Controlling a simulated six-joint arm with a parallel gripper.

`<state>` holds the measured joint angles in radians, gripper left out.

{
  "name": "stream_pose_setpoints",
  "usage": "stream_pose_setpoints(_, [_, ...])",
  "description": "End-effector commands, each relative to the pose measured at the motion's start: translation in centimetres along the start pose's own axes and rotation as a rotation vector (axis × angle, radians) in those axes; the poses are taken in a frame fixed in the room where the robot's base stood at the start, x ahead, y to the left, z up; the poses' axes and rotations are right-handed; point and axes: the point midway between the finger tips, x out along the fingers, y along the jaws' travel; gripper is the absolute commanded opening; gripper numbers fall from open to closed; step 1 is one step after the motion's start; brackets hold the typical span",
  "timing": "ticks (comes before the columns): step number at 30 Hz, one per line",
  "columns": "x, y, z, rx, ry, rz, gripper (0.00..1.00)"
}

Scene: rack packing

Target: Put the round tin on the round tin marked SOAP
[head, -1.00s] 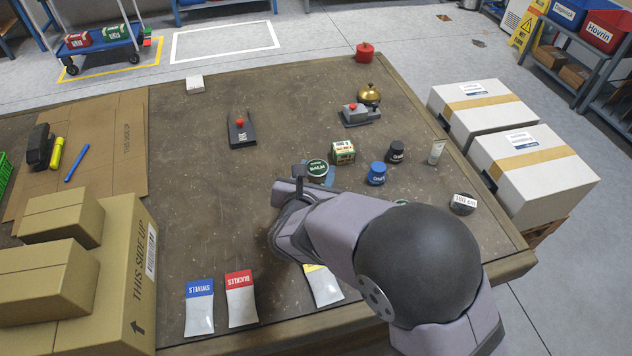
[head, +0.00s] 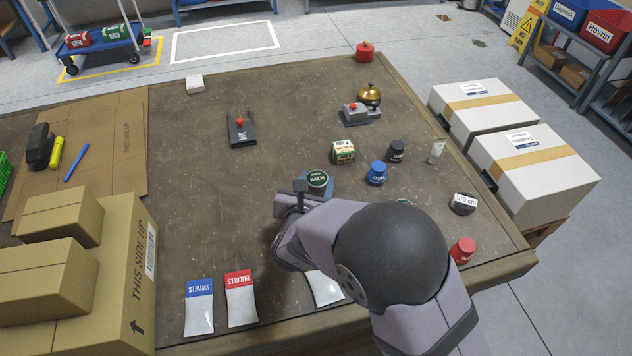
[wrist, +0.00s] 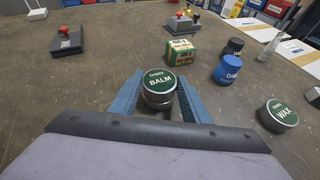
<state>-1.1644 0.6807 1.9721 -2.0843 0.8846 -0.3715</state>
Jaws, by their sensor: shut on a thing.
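A round tin with a dark green lid reading BALM (head: 317,179) is upright between the blue fingers of my gripper (wrist: 158,97), which is shut on it. It also shows in the wrist view (wrist: 159,87). I cannot tell how far it is above the table. A round green-lidded tin reading WAX (wrist: 279,116) stands to the right in the wrist view; in the head view my arm mostly hides it. I see no lid reading SOAP in either view.
A green and cream box (head: 343,152), a blue-lidded jar (head: 376,173) and a black-lidded jar (head: 396,151) stand just beyond the tin. A black tape measure (head: 463,204) and a red jar (head: 462,250) are at the right. Table left of my gripper is clear.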

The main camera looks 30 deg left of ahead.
Motion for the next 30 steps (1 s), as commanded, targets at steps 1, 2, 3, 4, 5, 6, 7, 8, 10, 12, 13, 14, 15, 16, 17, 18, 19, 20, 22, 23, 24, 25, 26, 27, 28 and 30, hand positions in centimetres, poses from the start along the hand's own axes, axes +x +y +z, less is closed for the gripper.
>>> stream_pose_setpoints(1, [0.0, 0.0, -0.1, 0.0, 0.0, 0.0, 0.47])
stream_pose_setpoints(2, [0.0, 0.0, 0.0, 0.0, 0.0, 0.0, 0.54])
stream_pose_setpoints(3, [0.0, 0.0, 0.0, 0.0, 0.0, 0.0, 0.61])
stream_pose_setpoints(4, [0.0, 0.0, 0.0, 0.0, 0.0, 0.0, 0.61])
stream_pose_setpoints(5, [0.0, 0.0, -0.1, 0.0, 0.0, 0.0, 0.61])
stream_pose_setpoints(6, [0.0, 0.0, 0.0, 0.0, 0.001, 0.0, 0.61])
stream_pose_setpoints(7, [0.0, 0.0, -0.1, 0.0, 0.001, 0.0, 0.61])
stream_pose_setpoints(8, [0.0, 0.0, 0.0, 0.0, 0.0, 0.0, 0.61])
stream_pose_setpoints(10, [0.0, 0.0, -0.1, 0.0, 0.001, 0.0, 0.61])
stream_pose_setpoints(12, [0.0, 0.0, 0.0, 0.0, 0.001, 0.0, 0.61])
stream_pose_setpoints(13, [0.0, 0.0, 0.0, 0.0, 0.001, 0.0, 0.61])
stream_pose_setpoints(14, [-0.1, 0.0, 0.1, 0.0, 0.0, 0.0, 0.61])
stream_pose_setpoints(15, [-0.1, 0.0, 0.2, -0.001, 0.001, 0.0, 0.61])
stream_pose_setpoints(16, [-0.1, 0.0, 0.3, -0.001, 0.0, 0.0, 0.61])
stream_pose_setpoints(17, [-0.2, 0.0, 0.5, -0.001, 0.001, 0.0, 0.61])
stream_pose_setpoints(18, [-0.6, 0.1, 0.3, -0.001, 0.0, 0.002, 0.61])
stream_pose_setpoints(19, [-0.9, 0.2, 0.3, -0.001, -0.001, 0.003, 0.61])
stream_pose_setpoints(20, [-1.3, 0.1, 0.2, -0.001, 0.0, 0.003, 0.61])
stream_pose_setpoints(22, [-2.3, 0.1, 0.2, -0.001, 0.0, 0.003, 0.61])
stream_pose_setpoints(23, [-2.8, 0.1, 0.2, -0.002, 0.0, 0.004, 0.61])
stream_pose_setpoints(24, [-3.5, 0.2, 0.2, -0.001, 0.0, 0.004, 0.61])
stream_pose_setpoints(25, [-4.1, 0.2, 0.2, -0.001, 0.0, 0.005, 0.61])
stream_pose_setpoints(26, [-4.7, 0.2, 0.2, -0.001, -0.001, 0.005, 0.61])
stream_pose_setpoints(27, [-5.4, 0.1, 0.2, -0.001, -0.001, 0.004, 0.61])
stream_pose_setpoints(28, [-6.0, 0.2, 0.2, -0.001, -0.001, 0.006, 0.61])
stream_pose_setpoints(30, [-7.3, 0.2, 0.2, 0.0, 0.0, 0.005, 0.61])
